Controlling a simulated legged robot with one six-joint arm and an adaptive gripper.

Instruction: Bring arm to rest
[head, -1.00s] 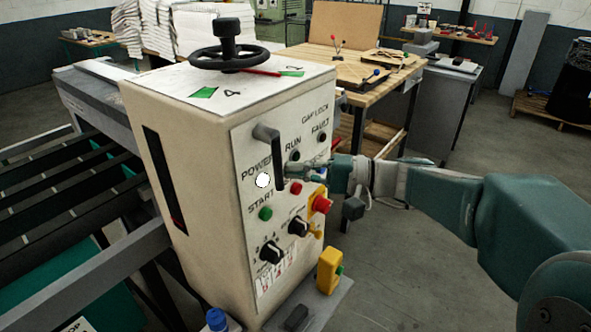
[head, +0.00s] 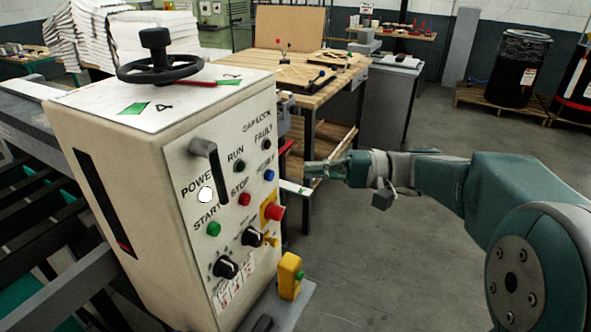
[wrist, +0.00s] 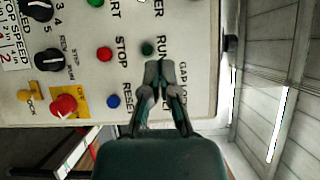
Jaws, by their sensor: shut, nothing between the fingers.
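My arm (head: 470,185) reaches in from the right in the head view, bent, with its forearm roughly level. My gripper (head: 308,171) is to the right of the control panel (head: 254,215), with a gap between them in the picture. In the wrist view my gripper (wrist: 155,72) points at the panel, its fingers together near the RUN label. Nothing is held. How far the fingertips are from the panel is hard to tell.
The beige machine cabinet (head: 125,175) carries a black handwheel (head: 160,68), a grey lever (head: 213,165), a red emergency knob (head: 275,212) and a yellow box (head: 289,276). A wooden workbench (head: 300,80) stands behind. The floor (head: 390,265) below my arm is clear.

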